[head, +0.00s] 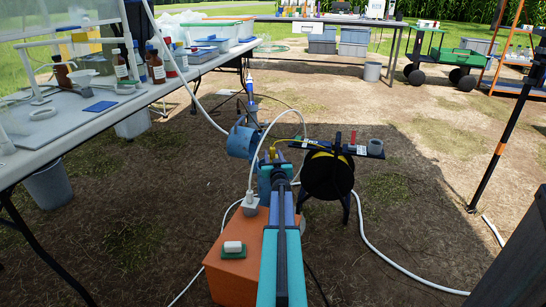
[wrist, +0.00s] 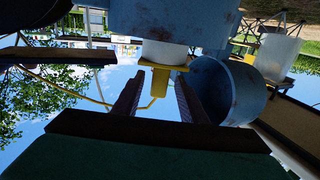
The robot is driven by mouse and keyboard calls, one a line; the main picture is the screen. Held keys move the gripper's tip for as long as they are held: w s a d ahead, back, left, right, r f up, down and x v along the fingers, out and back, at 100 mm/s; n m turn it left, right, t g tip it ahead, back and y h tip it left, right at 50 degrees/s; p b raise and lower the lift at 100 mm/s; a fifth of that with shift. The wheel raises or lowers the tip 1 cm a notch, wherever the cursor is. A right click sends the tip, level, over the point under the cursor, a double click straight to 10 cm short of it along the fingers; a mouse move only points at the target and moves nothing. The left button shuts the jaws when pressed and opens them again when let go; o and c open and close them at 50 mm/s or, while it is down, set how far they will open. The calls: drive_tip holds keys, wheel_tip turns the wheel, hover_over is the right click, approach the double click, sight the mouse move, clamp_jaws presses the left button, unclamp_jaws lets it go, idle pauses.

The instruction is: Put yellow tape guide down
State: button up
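The yellow tape guide (wrist: 160,76) sits at the rim of a white pipe (wrist: 164,53) inside a blue well casing (wrist: 180,18) in the wrist view. My gripper (wrist: 158,84) is open, with its two dark fingers on either side of the guide's narrow part and visible gaps between. The thin yellow tape (wrist: 82,91) runs from the guide toward the left. In the head view, a yellow bit of the guide (head: 272,152) shows beyond my arm, which hides most of the well top and my gripper.
A black tape reel (head: 327,176) stands on legs just right of the well. A blue open cap (head: 242,141) is on the left. An orange box (head: 236,268) and white hoses (head: 372,247) lie nearby. A long table (head: 120,110) with bottles runs along the left.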

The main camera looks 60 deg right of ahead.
drive_tip(key=shift+r, duration=0.15)
drive_tip(key=shift+p+v, duration=0.45)
drive_tip(key=shift+v, duration=0.85)
drive_tip(key=p+v, duration=0.2)
drive_tip(key=v, duration=0.7)
drive_tip(key=shift+s+a, duration=0.15)
drive_tip(key=shift+p, duration=0.3)
